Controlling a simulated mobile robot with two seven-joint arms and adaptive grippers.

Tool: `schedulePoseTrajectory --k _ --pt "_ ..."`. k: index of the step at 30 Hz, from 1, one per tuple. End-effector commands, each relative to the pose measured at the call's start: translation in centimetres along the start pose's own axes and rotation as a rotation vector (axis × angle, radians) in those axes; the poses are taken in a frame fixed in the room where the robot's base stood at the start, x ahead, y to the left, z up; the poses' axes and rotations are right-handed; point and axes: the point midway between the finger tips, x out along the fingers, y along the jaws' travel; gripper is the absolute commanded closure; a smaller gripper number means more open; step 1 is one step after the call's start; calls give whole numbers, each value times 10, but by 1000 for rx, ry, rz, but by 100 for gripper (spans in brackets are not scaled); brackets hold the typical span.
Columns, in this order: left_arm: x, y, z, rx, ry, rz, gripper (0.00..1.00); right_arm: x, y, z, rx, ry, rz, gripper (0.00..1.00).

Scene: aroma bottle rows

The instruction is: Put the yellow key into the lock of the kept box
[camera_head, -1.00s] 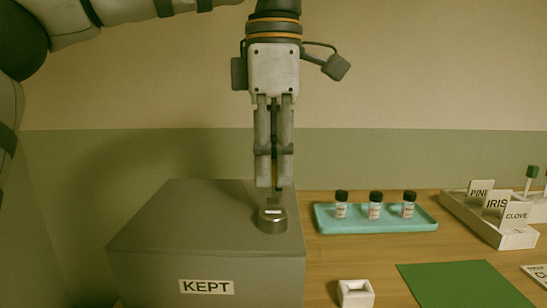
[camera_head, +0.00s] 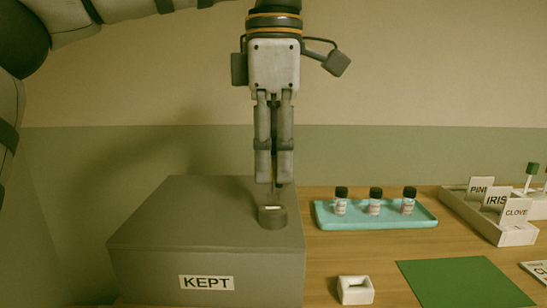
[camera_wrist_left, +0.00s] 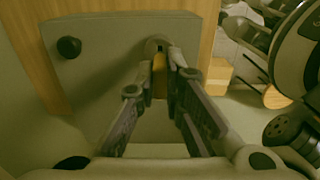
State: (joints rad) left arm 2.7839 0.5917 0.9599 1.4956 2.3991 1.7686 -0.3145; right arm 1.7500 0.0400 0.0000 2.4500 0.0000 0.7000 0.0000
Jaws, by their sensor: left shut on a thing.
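My left gripper (camera_head: 274,182) points straight down above the right side of the grey KEPT box (camera_head: 207,250). Its fingers are shut on the yellow key (camera_wrist_left: 160,75), which shows between the fingertips in the left wrist view. The lock (camera_head: 272,217) is a short, dark round cylinder with a pale slot mark on the box's top. It also shows in the left wrist view (camera_wrist_left: 155,44), just beyond the key. The fingertips are a little above the lock. I cannot tell whether the key's lower end touches the slot. My right gripper is out of view.
A turquoise tray (camera_head: 376,224) with several capped bottles stands right of the box. A small white holder (camera_head: 355,290) and a green mat (camera_head: 464,284) lie in front. A white rack (camera_head: 510,234) with name cards is at the far right.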

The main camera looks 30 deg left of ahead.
Motion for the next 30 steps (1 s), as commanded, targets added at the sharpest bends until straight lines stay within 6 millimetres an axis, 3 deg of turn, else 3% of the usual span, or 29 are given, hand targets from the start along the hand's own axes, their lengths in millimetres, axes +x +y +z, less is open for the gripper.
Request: schedulePoseTrajectory --k 30 --pt "22 0 0 0 0 -1 100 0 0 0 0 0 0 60"
